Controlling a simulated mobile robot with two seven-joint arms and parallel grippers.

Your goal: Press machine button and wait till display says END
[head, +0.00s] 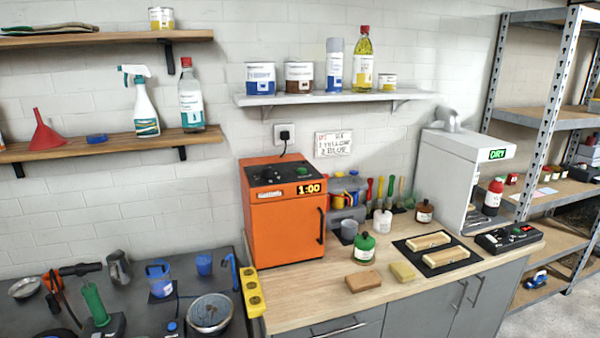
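An orange machine (285,232) stands on the wooden worktop against the wall. Its dark top panel carries a green button (302,171) and some smaller controls. Its display (309,189) on the upper front reads 1:00 in yellow digits. The front door with its dark handle (321,226) looks shut, and what is inside is hidden. To the right, a grey machine (450,170) has a green-lit sign (497,154) reading DRY. A black control box (509,239) with small red and green parts lies in front of it. Neither of my grippers is in view.
Sanding blocks (428,241) lie on a black mat, with loose blocks (363,281) nearer the front. A yellow holder (253,292) and dark bench (130,310) are at left. A shelf (335,98) hangs above.

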